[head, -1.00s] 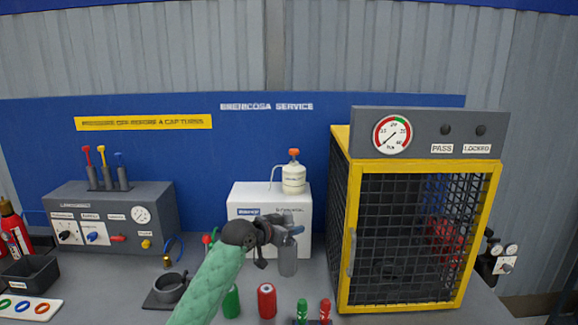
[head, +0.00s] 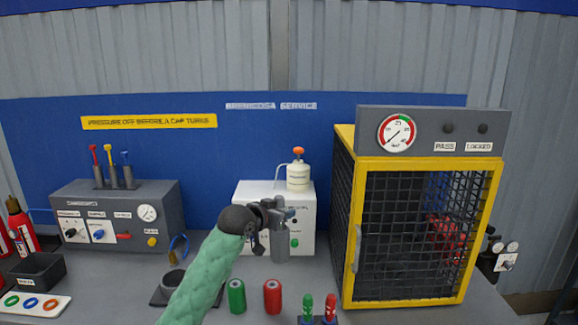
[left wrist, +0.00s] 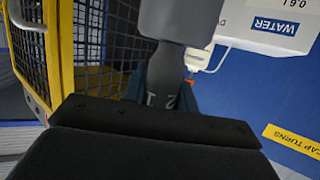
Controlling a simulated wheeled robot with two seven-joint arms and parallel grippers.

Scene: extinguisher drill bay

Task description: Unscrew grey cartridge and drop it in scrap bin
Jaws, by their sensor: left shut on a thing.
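My left gripper (head: 277,213) is in front of the white box at the bench's middle. It is shut on the grey cartridge (head: 281,246), which hangs below the fingers, upright, clear of the bench top. In the left wrist view the cartridge (left wrist: 181,18) shows as a plain grey body, with a darker numbered neck towards the gripper. A dark open bin (head: 36,270) stands at the far left of the bench; its small label is too blurred to read surely. My right gripper is not in view.
A yellow-framed mesh cage (head: 352,200) stands at right. A green cylinder (head: 237,296) and a red cylinder (head: 272,297) stand below the gripper. A dark ring holder (head: 172,283) lies between arm and bin. A grey control box (head: 115,215) stands behind at left.

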